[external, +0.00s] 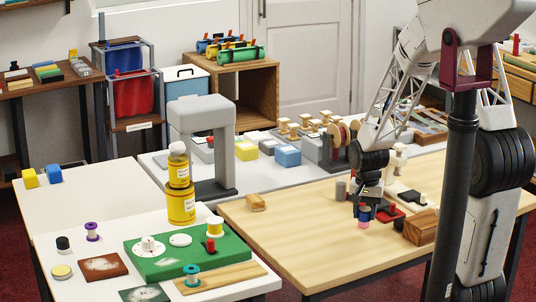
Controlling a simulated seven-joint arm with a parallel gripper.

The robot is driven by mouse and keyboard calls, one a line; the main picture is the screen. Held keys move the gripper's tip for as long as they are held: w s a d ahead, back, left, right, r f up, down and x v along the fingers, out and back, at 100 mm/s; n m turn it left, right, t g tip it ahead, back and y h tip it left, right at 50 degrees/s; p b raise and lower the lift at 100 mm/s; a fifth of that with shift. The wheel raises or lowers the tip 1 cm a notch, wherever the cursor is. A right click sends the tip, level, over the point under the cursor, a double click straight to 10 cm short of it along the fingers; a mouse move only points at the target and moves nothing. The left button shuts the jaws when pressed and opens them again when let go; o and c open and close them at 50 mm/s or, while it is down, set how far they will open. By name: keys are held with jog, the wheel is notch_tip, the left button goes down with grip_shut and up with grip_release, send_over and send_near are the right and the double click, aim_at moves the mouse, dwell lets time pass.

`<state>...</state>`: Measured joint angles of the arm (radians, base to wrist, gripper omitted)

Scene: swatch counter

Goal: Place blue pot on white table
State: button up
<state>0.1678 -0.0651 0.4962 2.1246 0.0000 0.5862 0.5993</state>
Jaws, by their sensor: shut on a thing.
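My gripper (366,205) points down over the light wooden table and is shut on a small blue pot (364,213). The pot has a dark blue upper part and a pinkish lower part. The fingers partly hide it, and I cannot tell whether its base touches the wood. A white table (100,195) stands at the left, with a yellow block and a blue block at its back edge. Its white top continues toward the front, around a green board.
The wooden table (290,235) holds a tan block (256,202), a red piece (389,213) and a brown wooden block (421,227) near my gripper. Stacked yellow jars (181,205), a grey stand (203,115) and the green board (190,252) lie left of it.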

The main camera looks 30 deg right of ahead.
aim_at(278, 196)
jog(key=w+a, duration=0.1)
jog(key=w, duration=0.4)
jog(key=w+n, duration=0.1)
jog(key=w, duration=0.5)
jog(key=w+a+n, duration=0.1)
jog(key=w, duration=0.5)
jog(key=shift+w+a+f, duration=0.1)
jog(key=shift+a+f, duration=0.2)
jog(key=shift+a, duration=0.05)
jog(key=w+a+f+n, duration=0.1)
jog(key=w+a, duration=0.1)
jog(key=w, duration=0.4)
jog(key=w+a+f+n, duration=0.1)
jog(key=w+a, duration=0.1)
jog(key=w, duration=0.4)
jog(key=w+a+f+n, duration=0.1)
jog(key=w+a, duration=0.1)
jog(key=w, duration=0.4)
jog(key=shift+a, duration=0.25)
jog(key=shift+d, duration=3.5)
jog(key=shift+a, duration=3.5)
jog(key=shift+s, duration=0.1)
